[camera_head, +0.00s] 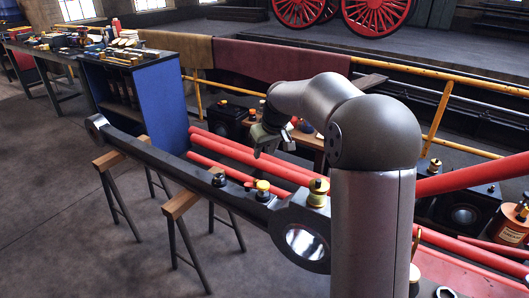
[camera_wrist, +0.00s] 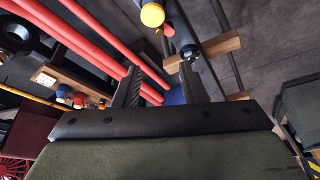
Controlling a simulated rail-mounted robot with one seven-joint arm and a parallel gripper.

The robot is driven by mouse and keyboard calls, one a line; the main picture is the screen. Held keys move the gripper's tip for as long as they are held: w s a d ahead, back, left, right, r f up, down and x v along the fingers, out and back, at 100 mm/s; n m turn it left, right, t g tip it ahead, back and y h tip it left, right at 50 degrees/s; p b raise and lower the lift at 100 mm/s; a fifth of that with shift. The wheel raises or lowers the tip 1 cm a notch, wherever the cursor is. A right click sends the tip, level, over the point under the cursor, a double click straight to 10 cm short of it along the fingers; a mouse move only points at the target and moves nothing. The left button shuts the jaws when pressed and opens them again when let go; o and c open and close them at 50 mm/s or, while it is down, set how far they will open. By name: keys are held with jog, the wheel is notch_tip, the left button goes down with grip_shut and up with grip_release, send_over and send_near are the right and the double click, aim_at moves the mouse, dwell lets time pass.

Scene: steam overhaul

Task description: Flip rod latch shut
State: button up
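A long dark connecting rod (camera_head: 165,160) lies across two wooden trestles, with a ring-shaped big end (camera_head: 272,222) near my arm. On it stand a black knob (camera_head: 219,180), a small red piece, a yellow-capped fitting (camera_head: 263,189) and a brass cup (camera_head: 318,192). I cannot tell which part is the latch. My gripper (camera_head: 258,152) is above and beyond the rod, apart from it, over the red pipes. In the wrist view my gripper (camera_wrist: 159,72) has its fingers apart with nothing between them; the yellow cap (camera_wrist: 152,14) and black knob (camera_wrist: 189,51) show ahead.
Red pipes (camera_head: 240,155) run behind the rod. A blue cabinet (camera_head: 155,100) stands at the left with tools on its top. A yellow railing (camera_head: 440,110) and a wooden bench with small bottles lie behind my arm. The floor at front left is clear.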

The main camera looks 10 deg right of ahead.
aim_at(255, 180)
jog(key=w+a+n+g+h+p, duration=0.1)
jog(key=w+a+n+g+p, duration=0.1)
jog(key=w+n+g, duration=0.35)
jog(key=shift+n+t, duration=0.65)
jog(key=shift+n, duration=0.2)
jog(key=f, duration=0.5)
jog(key=w+f+b, duration=0.1)
jog(key=f, duration=0.4)
jog(key=f+b, duration=0.1)
jog(key=f, duration=0.5)
jog(key=shift+w+a+f, duration=0.1)
jog(key=shift+w, duration=0.15)
grip_shut()
